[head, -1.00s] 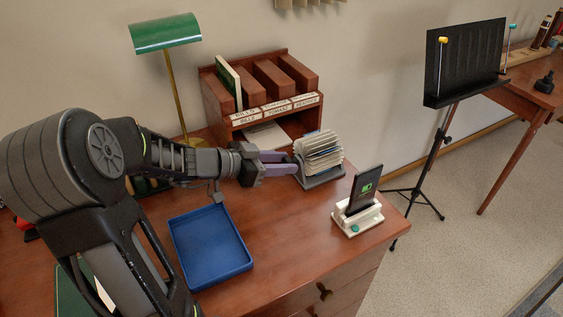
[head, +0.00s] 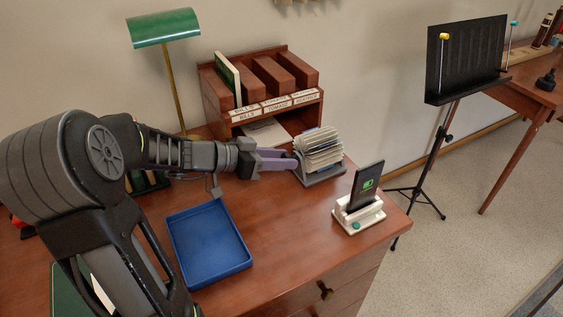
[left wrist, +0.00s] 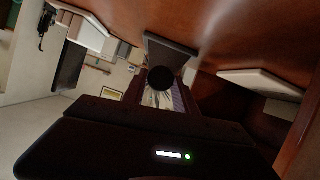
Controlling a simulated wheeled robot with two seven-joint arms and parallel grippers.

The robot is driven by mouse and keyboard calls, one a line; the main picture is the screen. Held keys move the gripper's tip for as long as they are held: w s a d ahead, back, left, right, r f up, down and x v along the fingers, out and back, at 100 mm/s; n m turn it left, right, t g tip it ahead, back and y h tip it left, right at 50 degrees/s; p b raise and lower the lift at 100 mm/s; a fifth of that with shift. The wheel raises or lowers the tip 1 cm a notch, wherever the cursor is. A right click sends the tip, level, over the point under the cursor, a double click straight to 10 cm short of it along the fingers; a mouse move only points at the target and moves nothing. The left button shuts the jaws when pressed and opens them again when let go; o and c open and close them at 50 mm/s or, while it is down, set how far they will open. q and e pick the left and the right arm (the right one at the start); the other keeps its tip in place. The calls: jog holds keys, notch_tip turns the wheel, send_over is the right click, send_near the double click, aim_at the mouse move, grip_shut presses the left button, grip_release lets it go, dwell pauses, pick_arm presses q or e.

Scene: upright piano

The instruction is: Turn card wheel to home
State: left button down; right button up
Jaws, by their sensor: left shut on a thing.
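The card wheel (head: 320,150) is a rotary file of cream cards with a few blue tabs, on a grey base (head: 322,176) on the desk. My left gripper (head: 294,161) reaches it from the left, its purple fingers shut at the wheel's left side. In the left wrist view a dark round shape (left wrist: 160,84) sits ahead of the gripper and hides most of the wheel. My right gripper is not in view.
A blue tray (head: 208,246) lies on the desk in front of my left arm. A phone in a white stand (head: 358,214) is right of the wheel. A wooden sorter (head: 262,95) and a green lamp (head: 163,28) stand behind. A music stand (head: 466,60) is on the floor.

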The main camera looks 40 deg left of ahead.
pick_arm(q)
jog(key=n+b, duration=0.1)
jog(key=n+h+b, duration=0.1)
jog(key=shift+a+f+g+b, duration=0.15)
jog(key=shift+f+g+b, duration=0.15)
jog(key=shift+b, duration=0.05)
jog(key=shift+w+a+r+n+h+b, duration=0.1)
jog(key=shift+n+h+b, duration=0.6)
jog(key=shift+n+b, duration=0.1)
jog(key=c, duration=1)
grip_release()
jog(key=shift+r, duration=0.1)
jog(key=shift+v, duration=3.9)
